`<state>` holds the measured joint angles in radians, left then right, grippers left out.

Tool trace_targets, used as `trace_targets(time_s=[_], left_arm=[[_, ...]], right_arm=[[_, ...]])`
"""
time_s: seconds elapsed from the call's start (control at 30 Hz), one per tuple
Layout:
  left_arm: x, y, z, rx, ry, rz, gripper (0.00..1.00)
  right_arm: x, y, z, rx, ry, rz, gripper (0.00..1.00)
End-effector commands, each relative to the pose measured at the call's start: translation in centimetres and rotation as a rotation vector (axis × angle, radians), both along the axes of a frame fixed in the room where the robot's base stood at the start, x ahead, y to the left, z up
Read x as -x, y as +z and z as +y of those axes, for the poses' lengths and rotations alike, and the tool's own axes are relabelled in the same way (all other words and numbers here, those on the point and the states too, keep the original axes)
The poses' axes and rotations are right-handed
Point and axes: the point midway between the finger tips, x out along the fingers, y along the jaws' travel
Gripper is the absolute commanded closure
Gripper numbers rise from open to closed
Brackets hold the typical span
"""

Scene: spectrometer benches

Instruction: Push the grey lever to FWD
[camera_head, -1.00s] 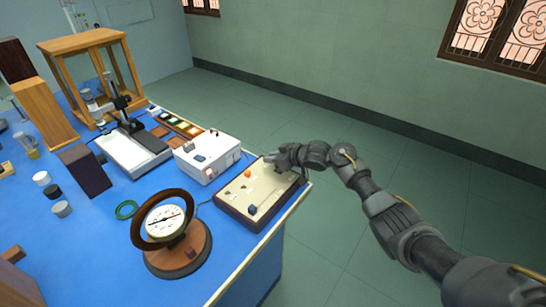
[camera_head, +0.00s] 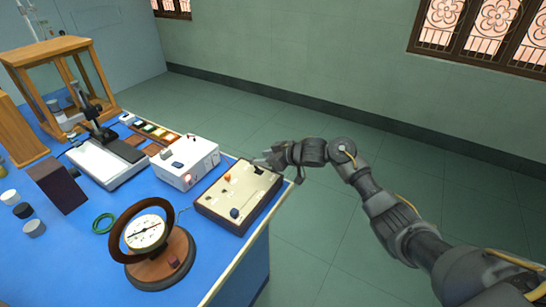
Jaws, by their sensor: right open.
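A cream-topped control box (camera_head: 240,194) with dark sides sits near the right edge of the blue bench. On its top are an orange knob (camera_head: 228,178) and a dark blue-grey knob (camera_head: 234,212). I cannot make out the grey lever or a FWD label; the far end of the box is partly hidden by my right gripper. My right gripper (camera_head: 262,163) is open at the far right corner of the box, and I cannot tell whether it touches anything. My left gripper is not in view.
A white instrument box (camera_head: 186,162) stands just left of the control box. A round dial gauge with a dark ring (camera_head: 146,234) on a wooden base stands in front. A green ring (camera_head: 103,224) lies to its left. The floor right of the bench is clear.

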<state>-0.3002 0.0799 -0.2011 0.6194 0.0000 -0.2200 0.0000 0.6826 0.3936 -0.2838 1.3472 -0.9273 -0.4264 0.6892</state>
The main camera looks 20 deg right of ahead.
Motion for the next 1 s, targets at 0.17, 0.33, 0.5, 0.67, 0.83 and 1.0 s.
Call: trace_targets(time_s=[0.17, 0.33, 0.5, 0.67, 0.83, 1.0], left_arm=[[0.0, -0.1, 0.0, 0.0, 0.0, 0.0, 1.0], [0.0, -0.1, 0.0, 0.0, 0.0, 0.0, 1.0], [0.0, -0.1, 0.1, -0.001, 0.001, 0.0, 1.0], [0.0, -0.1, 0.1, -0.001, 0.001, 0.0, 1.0], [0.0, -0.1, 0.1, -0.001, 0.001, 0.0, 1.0], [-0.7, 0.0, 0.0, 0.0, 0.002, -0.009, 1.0]], right_arm=[[2.0, 1.4, -1.8, 0.002, -0.001, -0.002, 0.58], [3.0, 2.1, -2.5, 0.001, -0.001, 0.0, 0.58], [3.2, 2.3, -2.7, 0.0, 0.0, 0.001, 0.58], [3.1, 2.2, -2.6, 0.0, 0.0, 0.001, 0.58], [3.1, 2.2, -2.6, 0.0, 0.0, 0.001, 0.58], [3.1, 2.2, -2.4, 0.0, 0.002, 0.001, 0.58]])
